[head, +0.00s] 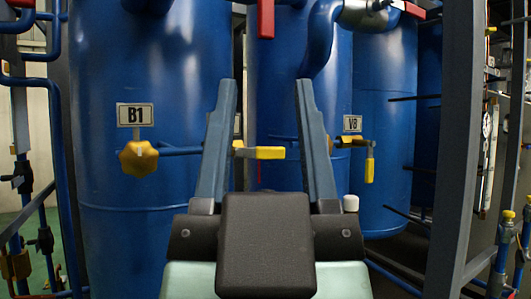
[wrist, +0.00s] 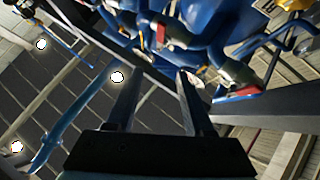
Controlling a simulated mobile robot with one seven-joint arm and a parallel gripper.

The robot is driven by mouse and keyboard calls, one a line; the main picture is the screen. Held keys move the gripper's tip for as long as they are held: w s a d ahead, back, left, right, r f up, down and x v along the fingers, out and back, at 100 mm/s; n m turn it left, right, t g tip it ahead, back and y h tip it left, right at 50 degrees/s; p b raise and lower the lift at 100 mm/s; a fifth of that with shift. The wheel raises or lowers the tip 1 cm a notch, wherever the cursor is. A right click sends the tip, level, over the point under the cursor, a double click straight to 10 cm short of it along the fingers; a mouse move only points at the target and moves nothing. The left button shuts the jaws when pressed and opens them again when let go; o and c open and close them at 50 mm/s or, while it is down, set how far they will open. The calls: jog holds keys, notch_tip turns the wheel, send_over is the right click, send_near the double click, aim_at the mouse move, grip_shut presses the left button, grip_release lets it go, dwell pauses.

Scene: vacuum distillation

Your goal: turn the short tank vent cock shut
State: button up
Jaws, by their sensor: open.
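No part is marked as the short tank vent cock, and I cannot tell which one it is. In the head view, a red handle (head: 266,18) hangs at the top centre, and another red handle (head: 409,8) is at the top right by a metal fitting (head: 368,14). The wrist view also shows red handles at the upper middle (wrist: 160,34) and right (wrist: 243,91). A yellow lever (head: 262,152) lies level behind my gripper (head: 265,84), seen between its fingers. My gripper is open and empty, pointing upward; its fingers also show in the wrist view (wrist: 160,73).
A large blue tank (head: 150,220) has a B1 plate (head: 134,115) and a yellow knob (head: 139,158). Near the V8 plate (head: 352,123) a yellow lever (head: 369,168) points down. A grey post (head: 463,150) stands right; blue pipes (head: 60,150) run left.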

aim_at(271, 153)
jog(key=w+f+m+g+p, duration=0.1)
jog(key=w+m+g+p, duration=0.2)
jog(key=p, duration=0.9)
jog(key=w+f+m+g+y+p, duration=0.1)
jog(key=w+f+m+g+p, duration=0.1)
jog(key=w+m+p, duration=0.6)
jog(key=w+f+m+g+y+p, duration=0.1)
jog(key=w+m+g+p, duration=0.4)
jog(key=p, duration=1.2)
jog(key=shift+w+d+f+m+p, duration=0.1)
jog(key=shift+w+f+m+p, duration=0.1)
jog(key=shift+w, duration=0.35)
jog(key=shift+w+d+f+m+p, duration=0.1)
jog(key=shift+w+d+f+m, duration=0.1)
jog(key=shift+w, duration=0.3)
jog(key=shift+w+d+f+m+p, duration=0.1)
jog(key=shift+w+f+m, duration=0.1)
jog(key=shift+w, duration=0.35)
